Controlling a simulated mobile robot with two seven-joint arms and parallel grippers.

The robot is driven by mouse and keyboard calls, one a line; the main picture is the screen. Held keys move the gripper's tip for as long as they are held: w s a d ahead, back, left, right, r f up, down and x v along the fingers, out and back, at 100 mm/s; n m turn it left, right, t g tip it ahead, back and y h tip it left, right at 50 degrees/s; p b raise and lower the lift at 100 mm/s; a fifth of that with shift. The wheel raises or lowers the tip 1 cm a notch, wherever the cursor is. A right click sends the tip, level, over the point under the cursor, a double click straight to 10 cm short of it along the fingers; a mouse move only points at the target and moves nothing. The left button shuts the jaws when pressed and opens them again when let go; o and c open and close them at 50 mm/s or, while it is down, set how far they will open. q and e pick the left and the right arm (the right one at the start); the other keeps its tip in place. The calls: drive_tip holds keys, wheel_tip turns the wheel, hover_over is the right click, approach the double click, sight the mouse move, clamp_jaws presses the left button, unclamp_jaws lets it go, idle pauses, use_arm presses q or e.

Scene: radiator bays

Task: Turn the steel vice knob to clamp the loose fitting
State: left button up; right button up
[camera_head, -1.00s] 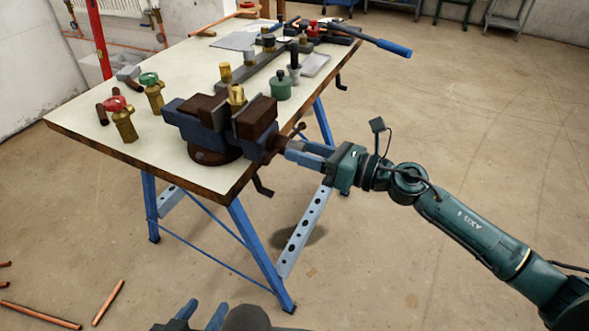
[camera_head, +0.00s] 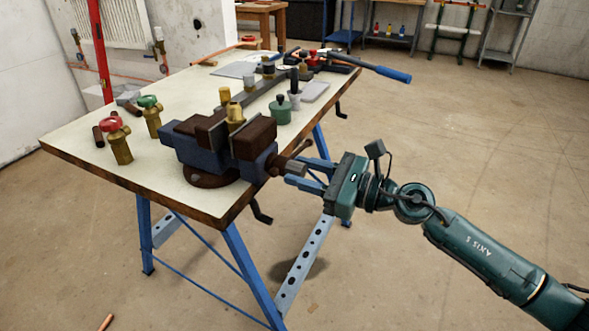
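The blue vice (camera_head: 205,150) with dark brown jaws stands at the workbench's near right corner. A brass fitting (camera_head: 235,114) sits upright between the jaws; I cannot tell whether both jaws touch it. The steel vice knob (camera_head: 295,168) sticks out from the vice's right end, beside a dark handle bar (camera_head: 301,148). My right gripper (camera_head: 297,171) comes in from the right. Its blue fingers are apart, with their tips on either side of the knob, and a gap shows between them. My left gripper is not in view.
The workbench (camera_head: 75,140) carries a red-handled valve (camera_head: 117,140), a green-handled valve (camera_head: 150,117), a green pot (camera_head: 280,108) and a long blue-handled tool (camera_head: 385,72). A copper pipe (camera_head: 106,322) lies on the floor. Floor right of the bench is clear.

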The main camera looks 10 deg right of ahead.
clamp_jaws()
